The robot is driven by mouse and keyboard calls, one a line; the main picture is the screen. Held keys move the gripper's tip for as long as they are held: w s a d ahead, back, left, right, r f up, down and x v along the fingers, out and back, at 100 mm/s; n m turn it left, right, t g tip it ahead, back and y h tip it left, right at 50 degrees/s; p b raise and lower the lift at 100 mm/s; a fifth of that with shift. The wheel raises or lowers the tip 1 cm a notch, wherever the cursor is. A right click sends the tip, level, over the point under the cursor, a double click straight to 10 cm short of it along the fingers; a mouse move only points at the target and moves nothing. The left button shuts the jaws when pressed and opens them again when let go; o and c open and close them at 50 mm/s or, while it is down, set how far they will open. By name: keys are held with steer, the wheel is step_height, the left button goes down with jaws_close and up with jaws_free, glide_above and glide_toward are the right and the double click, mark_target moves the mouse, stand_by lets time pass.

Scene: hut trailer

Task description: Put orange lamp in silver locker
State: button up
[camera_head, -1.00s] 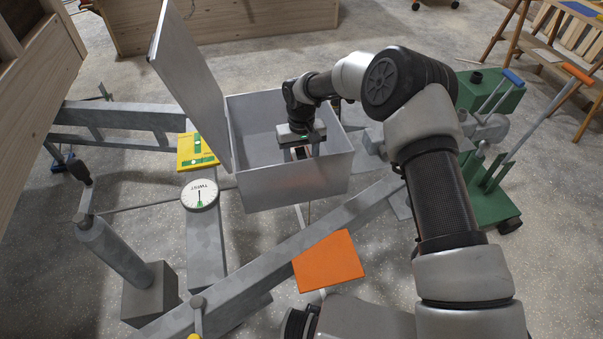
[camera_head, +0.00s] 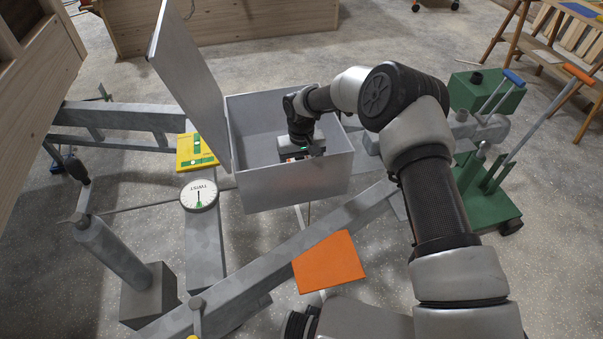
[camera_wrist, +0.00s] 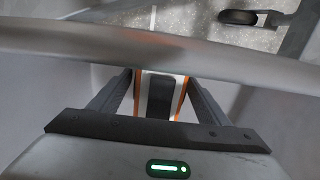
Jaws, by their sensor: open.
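The silver locker (camera_head: 290,187) is an open-topped metal box in the middle of the head view, its lid (camera_head: 190,80) raised at the left. My gripper (camera_wrist: 160,88) is down inside it; in the head view the front wall hides my fingertips. In the wrist view, a white and dark object with orange edges, apparently the orange lamp (camera_wrist: 158,95), lies between my open fingers. A gap or contact at the fingers is hard to tell. The locker's rim (camera_wrist: 110,38) crosses the wrist view in front of the fingers.
A dial gauge (camera_head: 199,196) and a yellow panel (camera_head: 197,151) are left of the locker. An orange plate (camera_head: 328,263) and grey beams (camera_head: 280,250) lie in front. Green machinery with levers (camera_head: 487,205) stands at the right.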

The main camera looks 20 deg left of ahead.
step_height(320, 180, up, 12)
steer(key=shift+w+r+p, duration=0.1)
steer(key=shift+r+p, duration=0.05)
steer(key=shift+p, duration=0.8)
steer(key=shift+r, duration=0.1)
steer(key=s+d+r+m+t, duration=0.1)
steer(key=s+d+r+t, duration=0.15)
steer(key=d+r, duration=0.85)
steer(key=s+d+r+m+t, duration=0.1)
steer(key=s+d+r, duration=0.3)
steer(key=d+r, duration=0.75)
steer(key=s+d+r+m, duration=0.1)
steer(key=s+d+r, duration=0.1)
steer(key=s, duration=0.5)
steer(key=s+d+r+m+t, duration=0.1)
steer(key=s+d+m, duration=0.1)
steer(key=s+d, duration=0.3)
steer(key=s+d+r+m+t, duration=0.1)
steer(key=s+d, duration=0.3)
steer(key=s, duration=0.5)
steer(key=shift+s+r, duration=0.15)
steer(key=shift+r, duration=0.7)
